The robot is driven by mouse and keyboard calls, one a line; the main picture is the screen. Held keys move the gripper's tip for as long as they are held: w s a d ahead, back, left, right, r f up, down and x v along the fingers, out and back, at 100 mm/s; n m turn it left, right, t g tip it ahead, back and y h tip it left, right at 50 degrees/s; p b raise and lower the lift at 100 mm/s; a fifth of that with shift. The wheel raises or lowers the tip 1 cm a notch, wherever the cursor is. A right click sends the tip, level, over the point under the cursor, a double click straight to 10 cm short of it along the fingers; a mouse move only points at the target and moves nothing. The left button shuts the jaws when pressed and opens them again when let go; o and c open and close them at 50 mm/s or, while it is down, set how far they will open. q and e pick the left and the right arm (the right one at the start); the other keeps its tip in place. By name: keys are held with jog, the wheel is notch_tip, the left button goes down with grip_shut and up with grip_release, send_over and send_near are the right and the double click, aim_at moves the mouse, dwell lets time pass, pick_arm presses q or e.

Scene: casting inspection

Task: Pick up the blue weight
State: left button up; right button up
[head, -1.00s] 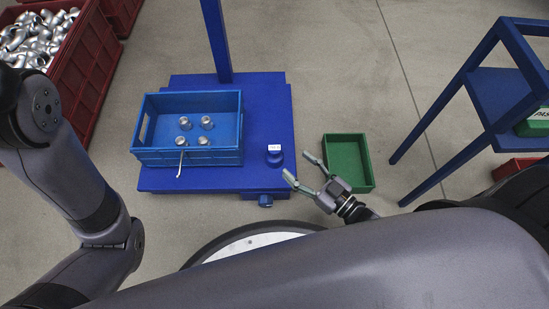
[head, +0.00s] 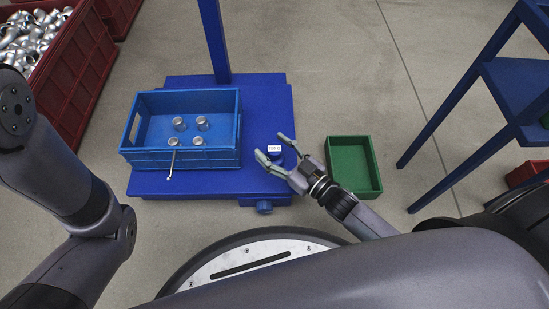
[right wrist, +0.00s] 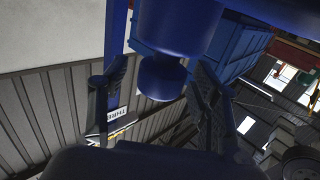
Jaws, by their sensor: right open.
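The blue weight (head: 277,156) stands on the right part of the blue platform (head: 262,100), with a small white label on it. My right gripper (head: 274,147) is open around its upper part, one finger on each side, partly hiding it. In the right wrist view the weight's knob (right wrist: 162,77) lies between the two spread fingers (right wrist: 157,92), with the wider body beyond it. I see a gap between the knob and each finger. My left arm shows at the left, but its gripper is not in view.
A blue crate (head: 180,160) with several metal castings and a hooked rod at its front stands left of the weight. A green tray (head: 376,172) lies right of the platform. A blue post (head: 214,40) rises behind; a blue table (head: 462,147) stands at right.

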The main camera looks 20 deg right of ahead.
grip_shut()
dwell(0.7)
